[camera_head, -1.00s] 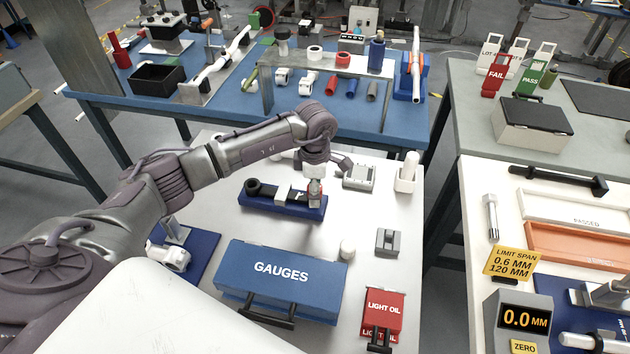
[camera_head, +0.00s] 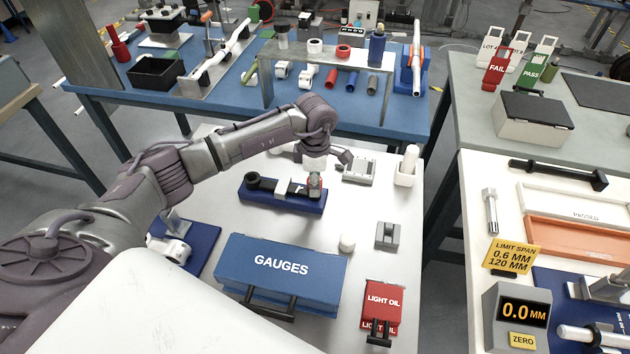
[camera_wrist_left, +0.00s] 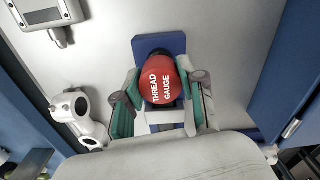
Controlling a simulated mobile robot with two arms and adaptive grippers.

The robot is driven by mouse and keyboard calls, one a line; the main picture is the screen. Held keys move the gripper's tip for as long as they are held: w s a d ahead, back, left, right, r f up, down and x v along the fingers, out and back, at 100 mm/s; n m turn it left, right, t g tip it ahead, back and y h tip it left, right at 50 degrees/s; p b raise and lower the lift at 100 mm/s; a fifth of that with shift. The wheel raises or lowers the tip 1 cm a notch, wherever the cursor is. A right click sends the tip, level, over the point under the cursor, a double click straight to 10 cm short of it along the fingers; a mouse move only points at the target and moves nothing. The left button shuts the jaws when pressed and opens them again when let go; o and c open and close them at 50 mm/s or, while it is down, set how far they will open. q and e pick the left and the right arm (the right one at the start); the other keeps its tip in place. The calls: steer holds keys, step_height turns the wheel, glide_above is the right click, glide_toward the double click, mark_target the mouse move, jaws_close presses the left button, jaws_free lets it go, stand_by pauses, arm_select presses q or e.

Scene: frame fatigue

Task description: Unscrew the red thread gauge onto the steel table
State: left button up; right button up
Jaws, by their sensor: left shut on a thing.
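The red thread gauge (camera_wrist_left: 161,82), lettered THREAD GAUGE, is seen from its top end in the left wrist view. My left gripper (camera_wrist_left: 163,103) is shut on it, one green-padded finger on each side. In the head view the gripper (camera_head: 316,183) points down at the right end of a blue block (camera_head: 257,200), with a little red showing between the fingers. The block carries a dark bar with a black ring and a pale piece. Whether the gauge's thread is still engaged is hidden. The steel table (camera_head: 370,215) lies around the block. My right gripper is out of view.
A blue GAUGES box (camera_head: 281,264), red LIGHT OIL box (camera_head: 384,300), grey block (camera_head: 388,236) and small white cylinder (camera_head: 347,243) stand nearer. A grey device (camera_head: 358,171) and white holder (camera_head: 405,172) stand behind. Bare tabletop lies right of the block.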

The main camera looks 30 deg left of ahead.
arm_select(q)
steer(key=shift+r+p, duration=0.65)
steer(key=shift+r, duration=0.6)
steer(key=shift+r+p, duration=0.55)
steer(key=shift+r, duration=0.4)
steer(key=shift+r+p, duration=1.05)
steer(key=shift+r, duration=1)
steer(key=shift+f, duration=0.1)
